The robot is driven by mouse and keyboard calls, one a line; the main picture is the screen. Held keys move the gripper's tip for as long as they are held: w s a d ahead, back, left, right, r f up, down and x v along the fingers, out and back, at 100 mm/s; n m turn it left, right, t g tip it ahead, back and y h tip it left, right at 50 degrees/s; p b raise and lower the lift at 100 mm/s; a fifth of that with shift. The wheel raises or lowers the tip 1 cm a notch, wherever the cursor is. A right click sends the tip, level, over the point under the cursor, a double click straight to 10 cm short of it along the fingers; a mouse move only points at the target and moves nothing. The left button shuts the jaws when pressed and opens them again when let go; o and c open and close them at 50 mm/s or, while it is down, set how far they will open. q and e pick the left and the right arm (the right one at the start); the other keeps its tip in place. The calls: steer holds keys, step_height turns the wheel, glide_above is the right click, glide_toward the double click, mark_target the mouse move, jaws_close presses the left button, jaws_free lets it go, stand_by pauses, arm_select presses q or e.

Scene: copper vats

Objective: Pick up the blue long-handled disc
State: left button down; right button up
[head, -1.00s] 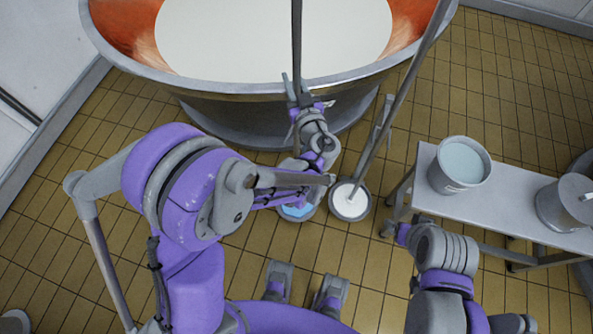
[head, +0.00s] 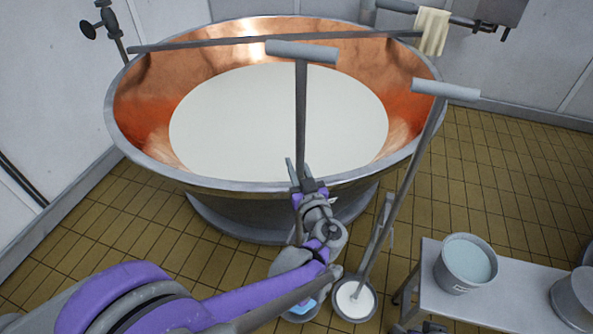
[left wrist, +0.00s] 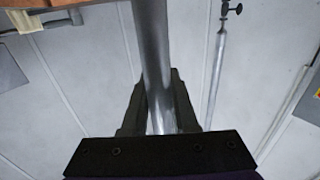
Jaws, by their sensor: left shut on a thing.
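The blue long-handled disc (head: 302,311) is low in front of the vat in the head view, partly hidden by my left arm. Its dark shaft (head: 300,115) rises upright to a grey crossbar grip (head: 301,51) in front of the vat's milk. My left gripper (head: 306,180) is shut around this shaft, below the crossbar. In the left wrist view the grey shaft (left wrist: 153,60) runs between the two dark fingers (left wrist: 158,112). I cannot tell whether the disc touches the floor.
A copper vat (head: 215,183) of white liquid stands just behind the shaft. A second long-handled disc, white (head: 354,300), stands close on the right, its shaft (head: 404,180) leaning right. A bench (head: 445,310) with a bucket (head: 466,266) is farther right. Tiled floor is open left.

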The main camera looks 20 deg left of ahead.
arm_select(q)
steer(key=s, duration=1.8)
step_height(320, 180, up, 7)
steer(key=p, duration=0.6)
steer(key=shift+a+r, duration=0.15)
steer(key=shift+a, duration=0.15)
arm_select(e)
step_height(320, 180, up, 8)
steer(key=w, duration=0.2)
steer(key=shift+w+f, duration=0.15)
steer(key=shift+f, duration=0.05)
